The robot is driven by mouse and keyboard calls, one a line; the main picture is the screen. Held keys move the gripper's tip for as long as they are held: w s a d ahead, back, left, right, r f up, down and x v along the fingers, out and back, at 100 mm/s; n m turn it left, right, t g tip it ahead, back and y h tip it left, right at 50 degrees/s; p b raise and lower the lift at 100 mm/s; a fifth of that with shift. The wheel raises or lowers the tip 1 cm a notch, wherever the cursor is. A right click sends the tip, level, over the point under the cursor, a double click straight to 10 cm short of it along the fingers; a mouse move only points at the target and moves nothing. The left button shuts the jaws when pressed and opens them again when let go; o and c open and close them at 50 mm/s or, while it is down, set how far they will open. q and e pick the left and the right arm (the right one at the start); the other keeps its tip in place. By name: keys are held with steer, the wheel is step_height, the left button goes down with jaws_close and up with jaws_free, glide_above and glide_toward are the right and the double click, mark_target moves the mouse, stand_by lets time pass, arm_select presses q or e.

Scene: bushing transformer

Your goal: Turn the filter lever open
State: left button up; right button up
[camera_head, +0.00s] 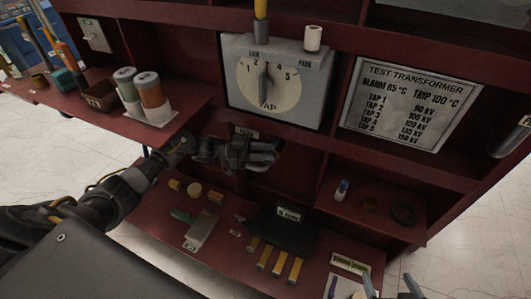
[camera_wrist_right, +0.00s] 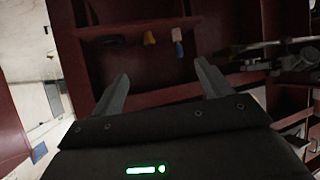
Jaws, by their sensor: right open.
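I cannot pick out a filter lever for certain in either view. A grey panel with a round tap dial (camera_head: 268,84) and a pointer stands upright at the back centre in the head view. My left gripper (camera_head: 272,156) is below this panel, in front of the red cabinet's opening; its finger gap is unclear. My right gripper (camera_head: 390,286) shows only its fingertips at the bottom edge of the head view. In the right wrist view my right gripper (camera_wrist_right: 162,76) is open and empty, its fingers spread towards a red shelf compartment.
A sign (camera_head: 410,105) hangs right of the dial. Striped jars (camera_head: 150,92) stand on the left shelf. A blue-and-white item (camera_head: 342,189) and a dark ring (camera_head: 403,214) lie in the right compartment. A black block (camera_head: 282,232) and yellow bars (camera_head: 279,264) occupy the lower shelf.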

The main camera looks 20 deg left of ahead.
arm_select(q)
steer(key=shift+s, duration=0.15)
steer(key=v, duration=0.7)
steer(key=shift+a+b, duration=0.25)
steer(key=shift+b, duration=0.05)
arm_select(e)
steer(key=shift+w+a+r+t+y, duration=0.25)
steer(key=shift+a+r, duration=0.15)
steer(key=shift+r, duration=0.1)
steer(key=shift+w+a+r+t+y, duration=0.1)
steer(key=shift+a+r+t+y, duration=0.15)
steer(key=shift+a+r, duration=0.15)
